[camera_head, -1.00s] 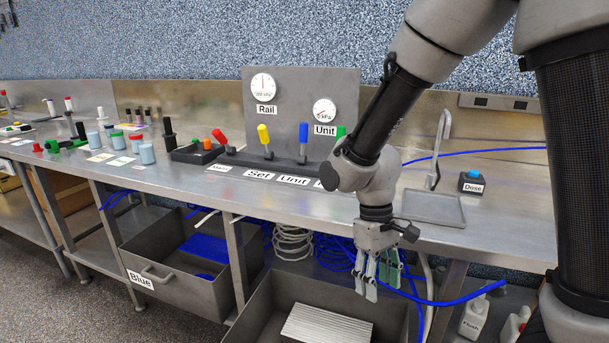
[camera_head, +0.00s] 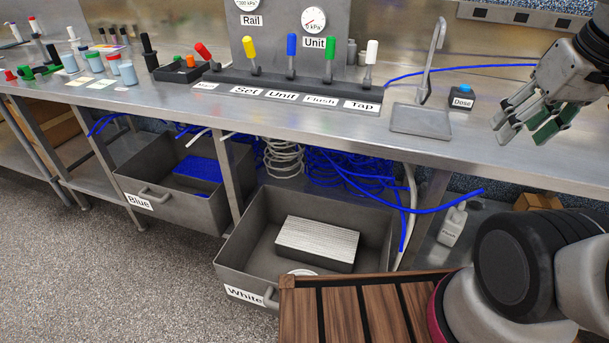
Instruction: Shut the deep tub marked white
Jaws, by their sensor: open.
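The deep grey tub marked White (camera_head: 234,262) is pulled out below the bench, with its label on the front wall at the lower left. A ribbed pale block (camera_head: 317,241) and a white round thing, partly hidden, lie in it. The tub's handle (camera_head: 270,297) shows at the front, partly covered by a wooden slatted top. My gripper (camera_head: 538,128) is open and empty at the upper right, in front of the bench's right part, well away from the tub.
A tub marked Blue (camera_head: 165,206) also stands pulled out to the left. The wooden slatted top (camera_head: 365,310) covers the tub's front right corner in view. Blue tubing (camera_head: 430,207) hangs over the tub's right side. The floor at the left is clear.

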